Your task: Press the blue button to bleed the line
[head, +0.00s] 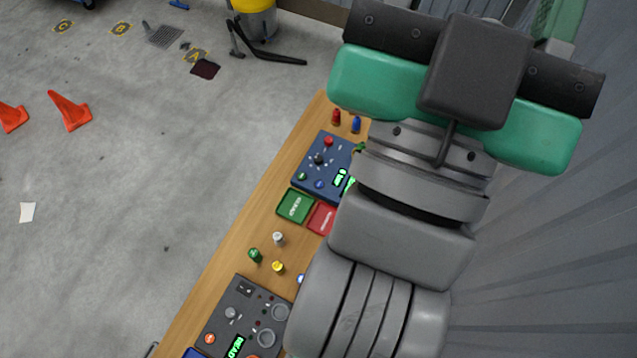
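A blue control panel (309,165) lies on the wooden bench, partly covered on its right by my arm. A small blue button (319,184) is on its lower part. A green button (302,176) is to the left of it, a dark knob (319,159) above it, and a red button (328,141) near the top edge. A lit green display (341,178) is to the right of the blue button. My grey and green arm fills the right half of the view. My gripper's fingers do not show, so I cannot see what they are near.
The wooden bench (228,238) also bears a green tray (295,206), a red tray (321,219), a grey panel (243,318), and red (336,117), blue (356,125), white (278,238), green (255,254) and yellow (278,267) pieces. Orange cones (70,111) stand on the floor.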

